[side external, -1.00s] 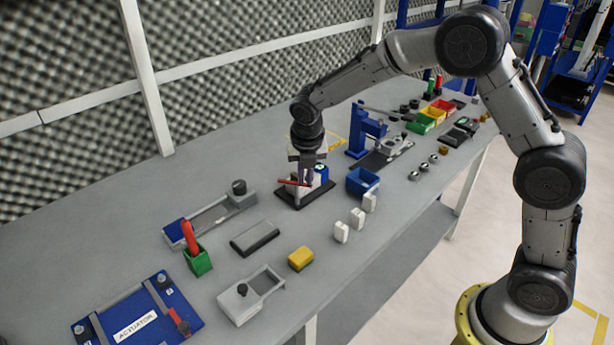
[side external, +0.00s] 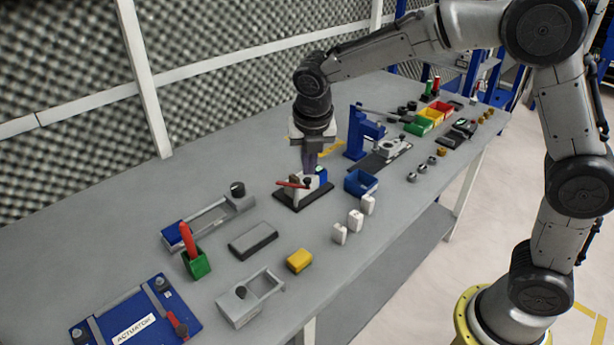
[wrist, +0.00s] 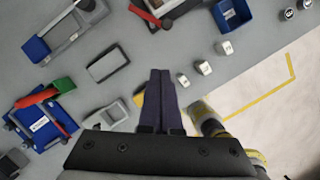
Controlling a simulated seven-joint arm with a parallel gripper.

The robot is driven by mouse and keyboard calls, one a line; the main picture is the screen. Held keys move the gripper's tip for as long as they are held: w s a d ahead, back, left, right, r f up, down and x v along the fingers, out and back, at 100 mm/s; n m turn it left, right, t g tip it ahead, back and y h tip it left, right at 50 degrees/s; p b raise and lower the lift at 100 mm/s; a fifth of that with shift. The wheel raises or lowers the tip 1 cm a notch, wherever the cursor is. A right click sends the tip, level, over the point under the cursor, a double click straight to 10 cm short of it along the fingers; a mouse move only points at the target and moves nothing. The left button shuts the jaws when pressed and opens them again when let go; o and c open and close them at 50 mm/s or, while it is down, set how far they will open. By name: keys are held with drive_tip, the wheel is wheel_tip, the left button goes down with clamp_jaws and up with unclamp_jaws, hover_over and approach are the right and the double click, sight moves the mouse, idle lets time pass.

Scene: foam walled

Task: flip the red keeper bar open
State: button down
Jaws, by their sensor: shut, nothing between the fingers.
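The red keeper bar (side external: 291,184) lies roughly level across a small fixture (side external: 318,194) with a black base, a white block and a blue part. A dark knob sits near the bar's right end. In the wrist view the red bar (wrist: 145,17) shows at the top edge, with its fixture partly cut off. My gripper (side external: 310,172) is above the fixture, just above and behind the bar in the side view. Its dark fingers (wrist: 160,72) are together with nothing between them. Whether a fingertip touches the fixture cannot be told.
A blue bin (side external: 361,183) and several white blocks (side external: 355,220) stand right of the fixture. A grey slide unit (side external: 210,217), a green block with a red handle (side external: 197,264), a dark grey slab (side external: 253,240) and a yellow block (side external: 299,261) lie nearer.

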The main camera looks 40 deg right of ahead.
drive_tip(key=shift+v, duration=1.1)
drive_tip(key=s+d+r+m+t, duration=0.3)
drive_tip(key=s+d+r+m, duration=0.3)
drive_tip(key=s+r, duration=0.5)
drive_tip(key=s+f+m+y, duration=0.1)
drive_tip(key=s+f+m, duration=0.2)
drive_tip(key=s+m, duration=0.5)
drive_tip(key=s+f+m+y, duration=0.1)
drive_tip(key=s+f+m, duration=0.3)
drive_tip(key=s+m, duration=0.4)
drive_tip(key=m, duration=0.6)
drive_tip(key=shift+f+m, duration=0.2)
drive_tip(key=shift+m, duration=0.1)
